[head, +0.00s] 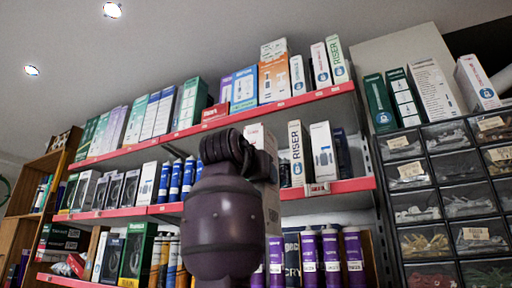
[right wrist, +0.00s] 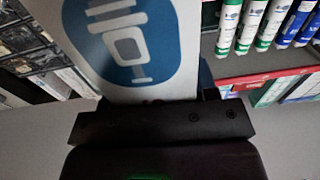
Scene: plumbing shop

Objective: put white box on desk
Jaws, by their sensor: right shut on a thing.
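My right gripper (right wrist: 160,122) is shut on a white box (right wrist: 172,80). In the right wrist view the box shows a large blue logo with a white drawing, and it fills the top middle. In the head view my right arm rises in the middle and hides the gripper; part of a pale box (head: 262,138), which looks like the held one, shows just behind and to the right of the arm, in front of the shelves. No desk is in view. My left gripper is not in view.
Red-edged shelves (head: 335,188) stand ahead, stocked with boxes, blue tubes (head: 188,178) and purple tubes (head: 331,250). A dark cabinet of clear drawers (head: 416,208) stands at the right with boxes on top. A wooden shelf unit (head: 27,205) stands at the left.

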